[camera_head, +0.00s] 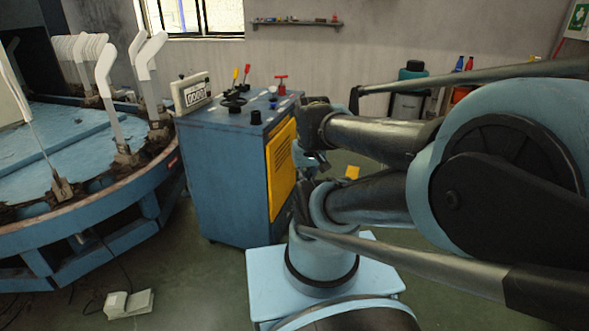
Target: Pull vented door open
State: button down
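The yellow vented door (280,172) is on the right side of the blue cabinet (228,185), with dark slots in its upper part. It looks flush with the cabinet side, though its right edge is partly hidden by my arm. My gripper (316,164) is just to the right of the door, below the dark arm joint. It is small, dark and partly covered by my arm links, so I cannot tell whether its fingers touch the door or are open.
A round blue table (60,145) with several white sock forms (104,70) stands left of the cabinet. A white foot pedal (129,303) lies on the floor. A shelf (295,22) is on the back wall.

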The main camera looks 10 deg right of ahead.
aim_at(281, 169)
jog(key=z, duration=0.05)
jog(key=i, duration=1)
jog(key=z, duration=0.7)
jog(key=k, duration=0.85)
jog(key=u, duration=0.35)
